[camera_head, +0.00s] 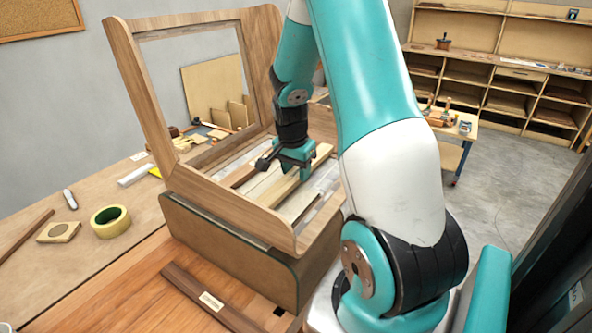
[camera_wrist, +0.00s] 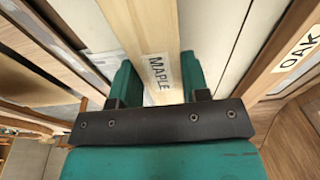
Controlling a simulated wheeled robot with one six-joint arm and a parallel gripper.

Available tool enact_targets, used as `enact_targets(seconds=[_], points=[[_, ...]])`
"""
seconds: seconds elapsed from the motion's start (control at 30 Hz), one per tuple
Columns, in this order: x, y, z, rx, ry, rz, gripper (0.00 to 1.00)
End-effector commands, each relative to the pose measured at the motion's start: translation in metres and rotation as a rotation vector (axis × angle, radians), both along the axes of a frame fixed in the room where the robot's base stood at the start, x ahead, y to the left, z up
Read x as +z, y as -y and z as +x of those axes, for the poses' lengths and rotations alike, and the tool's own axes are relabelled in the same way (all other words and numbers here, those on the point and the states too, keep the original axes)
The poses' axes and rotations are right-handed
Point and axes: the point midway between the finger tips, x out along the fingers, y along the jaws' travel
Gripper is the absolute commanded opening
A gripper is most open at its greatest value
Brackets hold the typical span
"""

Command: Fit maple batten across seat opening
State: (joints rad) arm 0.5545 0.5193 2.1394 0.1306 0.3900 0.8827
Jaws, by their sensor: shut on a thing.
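The pale maple batten (camera_head: 283,189) is in my gripper (camera_head: 298,172), over the seat opening of the bent wooden seat frame (camera_head: 222,200). In the wrist view the batten (camera_wrist: 150,28) runs between the two green fingers of my gripper (camera_wrist: 158,78), which are shut on its sides. Its label reads MAPLE. The batten lies roughly along the other strips at the opening. I cannot tell whether its ends touch the frame. A strip labelled OAK (camera_wrist: 287,58) shows at the right of the wrist view.
The frame rests on a curved form block (camera_head: 225,250) on the workbench. A dark labelled strip (camera_head: 208,297) lies in front. A tape roll (camera_head: 110,221), a small holed block (camera_head: 58,233) and a marker (camera_head: 70,199) lie left. Shelves (camera_head: 500,80) stand behind.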

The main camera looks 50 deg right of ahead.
Motion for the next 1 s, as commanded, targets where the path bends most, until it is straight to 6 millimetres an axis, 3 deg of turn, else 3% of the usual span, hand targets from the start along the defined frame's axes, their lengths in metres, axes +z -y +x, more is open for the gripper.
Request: enact_targets(seconds=[0.87, 0.9, 1.0], points=[[-0.0079, 0.0001, 0.0, 0.0, 0.0, 0.0, 0.14], [-0.0079, 0.0001, 0.0, 0.0, 0.0, 0.0, 0.51], [-0.0079, 0.0001, 0.0, 0.0, 0.0, 0.0, 0.72]])
